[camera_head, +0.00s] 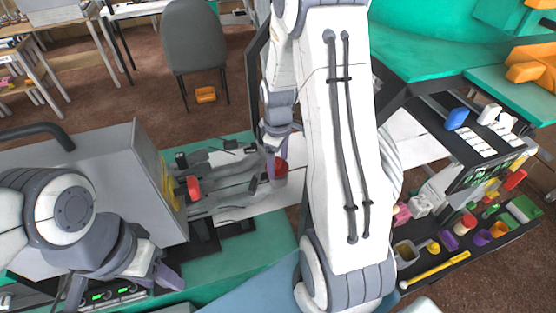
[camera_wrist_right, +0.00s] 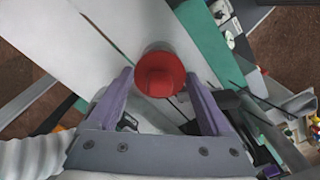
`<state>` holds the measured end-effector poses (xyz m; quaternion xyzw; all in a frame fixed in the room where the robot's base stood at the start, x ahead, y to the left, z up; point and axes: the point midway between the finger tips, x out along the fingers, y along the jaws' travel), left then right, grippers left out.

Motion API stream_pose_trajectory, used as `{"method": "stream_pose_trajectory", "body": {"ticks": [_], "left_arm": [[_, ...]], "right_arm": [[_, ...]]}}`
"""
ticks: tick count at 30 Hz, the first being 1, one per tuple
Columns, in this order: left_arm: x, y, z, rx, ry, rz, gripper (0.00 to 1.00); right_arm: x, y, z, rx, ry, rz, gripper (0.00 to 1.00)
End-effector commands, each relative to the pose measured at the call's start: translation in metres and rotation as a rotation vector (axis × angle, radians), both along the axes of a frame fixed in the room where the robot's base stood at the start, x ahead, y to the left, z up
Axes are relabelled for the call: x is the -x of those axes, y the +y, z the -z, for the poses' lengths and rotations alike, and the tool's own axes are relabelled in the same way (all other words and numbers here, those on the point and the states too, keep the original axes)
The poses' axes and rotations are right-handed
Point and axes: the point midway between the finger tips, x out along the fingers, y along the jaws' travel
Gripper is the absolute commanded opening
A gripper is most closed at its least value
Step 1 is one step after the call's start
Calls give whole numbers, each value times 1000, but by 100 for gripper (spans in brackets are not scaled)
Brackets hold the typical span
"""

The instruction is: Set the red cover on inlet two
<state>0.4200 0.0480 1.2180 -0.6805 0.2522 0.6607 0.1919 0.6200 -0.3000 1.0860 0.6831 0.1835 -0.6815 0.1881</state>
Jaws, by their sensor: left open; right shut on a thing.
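My right gripper (camera_head: 271,168) reaches down near the middle of the head view, its purple fingers shut on the red cover (camera_head: 281,167). In the right wrist view the round red cover (camera_wrist_right: 158,72) sits between the two fingertips, with a pale rounded part behind it. A second red piece (camera_head: 193,188) sticks out from the yellowish front strip (camera_head: 168,182) of a grey housing (camera_head: 115,170) at the left. No inlet numbers are readable. My left gripper (camera_head: 165,277) is open and empty at the lower left, below the housing.
Grey pipe-like parts (camera_head: 225,180) lie between the housing and my right gripper. A green table (camera_head: 430,55) is at the back right, a chair (camera_head: 194,38) at the back.

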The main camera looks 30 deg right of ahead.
Motion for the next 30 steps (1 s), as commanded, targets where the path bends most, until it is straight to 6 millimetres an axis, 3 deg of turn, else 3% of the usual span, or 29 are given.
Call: {"method": "stream_pose_trajectory", "body": {"ticks": [17,18,26,30], "left_arm": [[0,0,8,0,0,-2,50],[0,0,8,0,0,-2,50],[0,0,7,0,0,-2,50],[0,0,-2,0,0,-1,50]], "right_arm": [[0,0,12,0,1,0,30],[0,0,12,0,1,0,99],[0,0,11,0,0,0,100],[0,0,-2,0,-1,0,100]]}}
